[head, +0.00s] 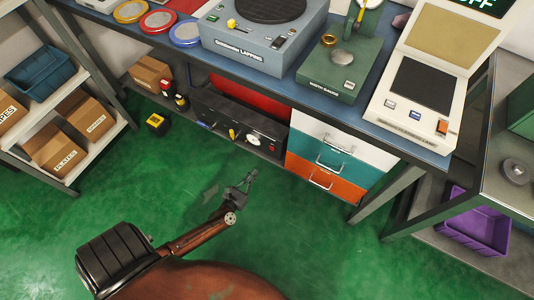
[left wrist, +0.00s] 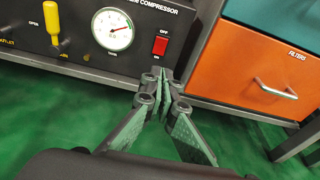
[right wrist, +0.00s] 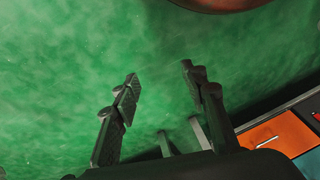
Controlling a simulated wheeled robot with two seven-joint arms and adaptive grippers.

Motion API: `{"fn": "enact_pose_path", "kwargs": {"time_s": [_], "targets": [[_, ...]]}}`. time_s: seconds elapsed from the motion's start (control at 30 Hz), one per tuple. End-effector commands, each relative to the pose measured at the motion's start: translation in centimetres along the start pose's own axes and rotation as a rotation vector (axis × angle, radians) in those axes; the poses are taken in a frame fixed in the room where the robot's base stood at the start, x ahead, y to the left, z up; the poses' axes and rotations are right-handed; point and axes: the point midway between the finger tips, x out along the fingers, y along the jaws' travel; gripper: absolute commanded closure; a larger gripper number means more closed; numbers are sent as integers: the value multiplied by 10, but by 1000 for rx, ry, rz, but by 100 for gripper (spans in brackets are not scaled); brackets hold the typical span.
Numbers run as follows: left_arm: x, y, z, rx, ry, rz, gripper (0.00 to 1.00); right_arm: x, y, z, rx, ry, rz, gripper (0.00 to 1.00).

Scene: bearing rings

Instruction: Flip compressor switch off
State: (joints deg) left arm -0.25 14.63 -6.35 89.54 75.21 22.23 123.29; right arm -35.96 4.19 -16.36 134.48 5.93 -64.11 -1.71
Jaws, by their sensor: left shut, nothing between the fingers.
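The compressor (head: 213,112) is a dark box on the low shelf under the bench. In the left wrist view its black panel (left wrist: 75,25) carries a red switch (left wrist: 160,45), with OFF printed above and ON below. Which side of the switch is pressed in, I cannot tell. My left gripper (head: 247,180) is shut and empty; in the left wrist view its fingertips (left wrist: 167,76) are just below the switch, seemingly apart from it. My right gripper (right wrist: 160,72) is open and empty over the green floor, and the head view does not show it.
A round gauge (left wrist: 112,30) and a yellow lever (left wrist: 52,20) are left of the switch. An orange drawer (left wrist: 260,75) with a handle is to the right. The bench (head: 420,152) overhangs the compressor. The floor in front is clear.

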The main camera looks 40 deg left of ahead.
Motion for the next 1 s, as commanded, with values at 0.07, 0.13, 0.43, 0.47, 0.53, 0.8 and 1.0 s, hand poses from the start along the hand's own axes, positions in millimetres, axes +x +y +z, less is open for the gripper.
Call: {"fn": "enact_pose_path", "kwargs": {"time_s": [0.07, 0.13, 0.43, 0.47, 0.53, 0.8, 1.0], "targets": [[0, 0, -1, 2, 1, -1, 100, 0, 0, 0, 0, 0, 0, 60], [0, 0, -1, 3, 1, -1, 100, 1, 0, 0, 0, 0, 0, 60], [24, 0, -2, 6, 0, -1, 100, 14, -4, -3, 1, 33, -14, 60], [29, -1, -2, 5, 0, -1, 100, 16, -4, -4, 2, 42, -17, 60], [43, -1, -3, 6, 0, -2, 100, 23, -7, -8, 3, 65, -25, 60], [99, -1, -3, 8, 1, -2, 100, 48, -16, -20, 15, 163, -57, 60], [126, 0, 8, 6, -1, -2, 100, 50, -17, -24, 17, 184, -62, 60]]}}
